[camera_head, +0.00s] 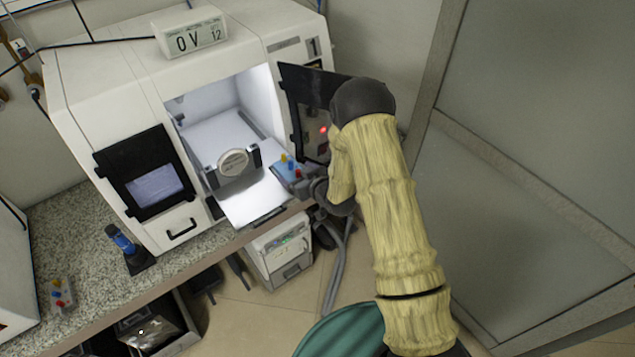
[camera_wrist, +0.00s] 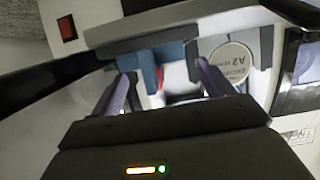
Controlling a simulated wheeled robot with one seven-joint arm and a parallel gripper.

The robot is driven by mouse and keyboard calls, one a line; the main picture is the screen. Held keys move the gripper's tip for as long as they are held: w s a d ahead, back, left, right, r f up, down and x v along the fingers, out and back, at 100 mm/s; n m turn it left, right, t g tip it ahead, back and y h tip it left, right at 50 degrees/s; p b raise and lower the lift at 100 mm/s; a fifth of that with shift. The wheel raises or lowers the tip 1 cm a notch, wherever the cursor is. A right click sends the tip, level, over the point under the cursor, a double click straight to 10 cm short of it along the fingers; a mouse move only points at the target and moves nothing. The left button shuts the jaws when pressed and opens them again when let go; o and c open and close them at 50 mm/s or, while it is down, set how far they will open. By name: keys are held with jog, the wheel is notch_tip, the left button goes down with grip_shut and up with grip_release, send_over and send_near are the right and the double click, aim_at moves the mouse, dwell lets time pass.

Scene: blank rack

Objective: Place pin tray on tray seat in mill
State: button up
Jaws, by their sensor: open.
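The pin tray (camera_head: 287,172) is a small blue block with yellow, blue and red pins. It is at the right edge of the white shelf that juts from the open mill (camera_head: 110,100). My gripper (camera_head: 308,184) is just right of it. In the wrist view the blue tray (camera_wrist: 168,55) is at and beyond the fingertips of my gripper (camera_wrist: 162,82), whose two fingers stand apart. I cannot tell whether a finger touches the tray or whether the tray rests fully on a seat. The seat surface under it is hidden.
A round disc marked A2 (camera_head: 233,161) stands in a holder left of the tray. The mill's dark door (camera_head: 308,112) is open beside my arm. Another tray with coloured pins (camera_head: 61,294) and a blue-topped item (camera_head: 121,240) are on the speckled counter (camera_head: 75,225).

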jog(key=b+v, duration=0.3)
jog(key=v, duration=0.8)
jog(key=shift+s+d+b, duration=0.15)
jog(key=shift+d+b, duration=0.2)
jog(key=s+d+r+m+g+h, duration=0.35)
jog(key=s+d+r+h, duration=0.2)
jog(key=d, duration=0.35)
jog(key=s+d+r+m+g+h, duration=0.1)
jog(key=s+r+g, duration=0.1)
jog(key=s, duration=0.4)
jog(key=s+d+r+m+g+h, duration=0.1)
jog(key=s+m+g, duration=0.1)
jog(key=s, duration=0.4)
jog(key=shift+s+d+r+g, duration=0.25)
jog(key=shift+r+g, duration=0.1)
jog(key=shift+g, duration=0.2)
